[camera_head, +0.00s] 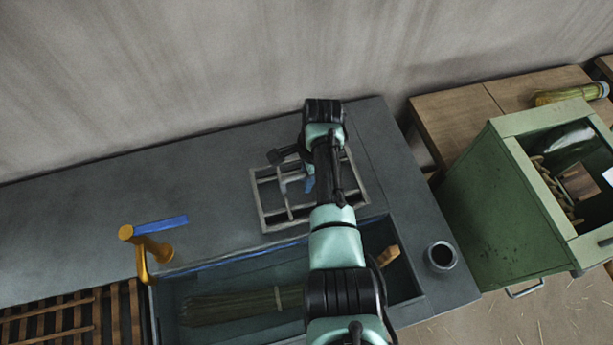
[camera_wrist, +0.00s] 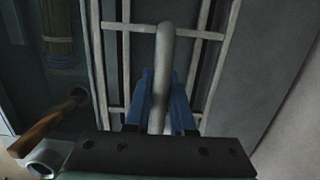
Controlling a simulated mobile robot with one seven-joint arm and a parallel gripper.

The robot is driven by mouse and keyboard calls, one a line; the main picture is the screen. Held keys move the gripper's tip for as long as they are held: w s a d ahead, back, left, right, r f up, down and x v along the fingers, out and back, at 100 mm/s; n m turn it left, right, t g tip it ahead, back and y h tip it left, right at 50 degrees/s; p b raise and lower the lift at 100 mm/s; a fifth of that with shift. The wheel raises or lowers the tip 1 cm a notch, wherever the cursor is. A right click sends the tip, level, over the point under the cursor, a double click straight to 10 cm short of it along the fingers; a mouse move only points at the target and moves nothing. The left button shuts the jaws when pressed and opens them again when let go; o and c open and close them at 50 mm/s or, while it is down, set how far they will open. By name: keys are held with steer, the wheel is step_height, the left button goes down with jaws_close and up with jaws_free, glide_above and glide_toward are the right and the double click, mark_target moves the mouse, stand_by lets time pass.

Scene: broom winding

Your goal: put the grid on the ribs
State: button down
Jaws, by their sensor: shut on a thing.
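The grid (camera_head: 256,201) is a pale grey metal frame with crossing bars. In the head view it is over the dark counter behind the sink basin, and my arm hides part of it. My gripper (camera_head: 309,184) is above the grid with its blue fingers low among the bars. In the wrist view my gripper (camera_wrist: 161,85) is shut on the grey raised handle of the grid (camera_wrist: 143,27), one blue finger on each side. I cannot tell whether the grid touches the counter. I cannot make out the ribs.
The sink basin (camera_head: 225,280) holds a straw broom bundle (camera_head: 235,306) and a wooden-handled thing (camera_head: 388,256). An orange tap (camera_head: 143,250) with a blue lever stands at its left. A dark cup (camera_head: 441,256) is at the right. A green cabinet (camera_head: 492,215) stands beyond.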

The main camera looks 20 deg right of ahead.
steer(key=shift+r, duration=0.1)
steer(key=c, duration=0.7)
jaws_free()
steer(key=shift+s, duration=0.1)
steer(key=r, duration=0.4)
steer(key=d+r, duration=0.1)
steer(key=r, duration=0.7)
steer(key=shift+d+r, duration=0.3)
steer(key=shift+r, duration=0.05)
step_height(320, 180, up, 7)
steer(key=p, duration=0.8)
